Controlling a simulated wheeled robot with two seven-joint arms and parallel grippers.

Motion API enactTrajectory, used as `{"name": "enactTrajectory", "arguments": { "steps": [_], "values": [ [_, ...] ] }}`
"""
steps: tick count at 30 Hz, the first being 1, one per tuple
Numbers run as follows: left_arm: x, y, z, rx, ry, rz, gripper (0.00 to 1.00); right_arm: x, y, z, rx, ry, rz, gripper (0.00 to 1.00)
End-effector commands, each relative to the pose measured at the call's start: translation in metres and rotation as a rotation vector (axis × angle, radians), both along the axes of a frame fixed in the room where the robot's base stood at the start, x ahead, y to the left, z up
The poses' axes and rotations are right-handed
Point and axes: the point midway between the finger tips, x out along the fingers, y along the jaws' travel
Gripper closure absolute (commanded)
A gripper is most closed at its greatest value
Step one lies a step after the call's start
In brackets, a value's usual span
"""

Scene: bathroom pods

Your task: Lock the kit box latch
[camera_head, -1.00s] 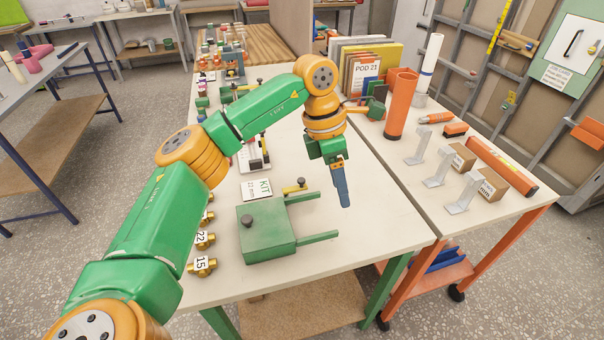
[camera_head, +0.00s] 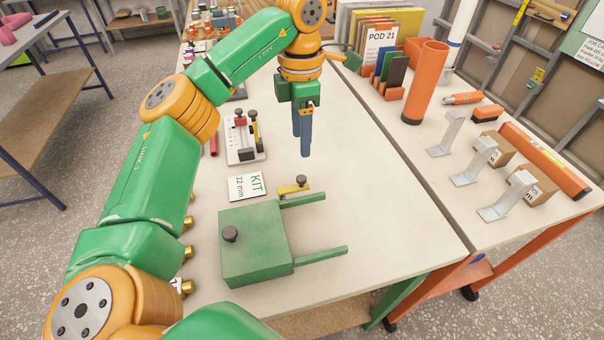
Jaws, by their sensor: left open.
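The green kit box (camera_head: 258,248) sits on the near part of the white table, with a dark round knob on its lid and two green rails reaching right. A small yellow latch-like piece with a dark knob (camera_head: 293,187) lies just behind the box, by the far rail. A white card reading KIT 22 mm (camera_head: 252,187) lies next to it. My left gripper (camera_head: 302,148) points down, open and empty, above the table behind the box and apart from it. Part of the box's latch side cannot be made out. My right gripper is not in view.
On the right table are an orange tube (camera_head: 425,82), several metal brackets (camera_head: 482,160) and an orange level-like bar (camera_head: 545,160). The white table right of the box is clear.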

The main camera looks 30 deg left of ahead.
Motion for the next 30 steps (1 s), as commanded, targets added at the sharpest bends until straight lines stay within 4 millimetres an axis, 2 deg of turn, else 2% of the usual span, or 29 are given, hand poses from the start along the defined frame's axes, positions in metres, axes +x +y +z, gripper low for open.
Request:
{"name": "enactTrajectory", "arguments": {
  "steps": [1, 2, 6, 9, 18, 21, 27, 29, 30],
  "values": [
    [0.000, 0.000, -0.017, 0.000, 0.000, 0.000, 0.41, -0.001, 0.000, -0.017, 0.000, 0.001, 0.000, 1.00],
    [0.000, 0.000, -0.023, 0.000, 0.000, 0.000, 0.41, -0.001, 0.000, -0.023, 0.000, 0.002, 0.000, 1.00],
    [0.000, 0.000, -0.036, 0.000, 0.000, -0.001, 0.41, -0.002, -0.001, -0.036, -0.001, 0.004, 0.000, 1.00],
    [0.000, 0.000, -0.044, 0.001, 0.002, 0.000, 0.41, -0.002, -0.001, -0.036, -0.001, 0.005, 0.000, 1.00],
    [-0.001, 0.000, -0.095, 0.000, 0.003, -0.001, 0.41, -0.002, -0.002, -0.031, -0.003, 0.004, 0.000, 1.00],
    [-0.001, 0.000, -0.102, -0.001, 0.001, -0.001, 0.41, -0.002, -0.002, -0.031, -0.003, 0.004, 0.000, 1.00],
    [0.000, 0.000, -0.103, -0.001, -0.001, -0.001, 0.41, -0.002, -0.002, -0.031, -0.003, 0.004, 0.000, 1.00],
    [0.000, 0.000, -0.103, -0.001, -0.001, -0.001, 0.54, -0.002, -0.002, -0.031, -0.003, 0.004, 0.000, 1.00],
    [0.000, 0.000, -0.103, -0.001, -0.001, -0.001, 0.65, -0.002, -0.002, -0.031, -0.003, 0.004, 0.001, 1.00]
  ]
}}
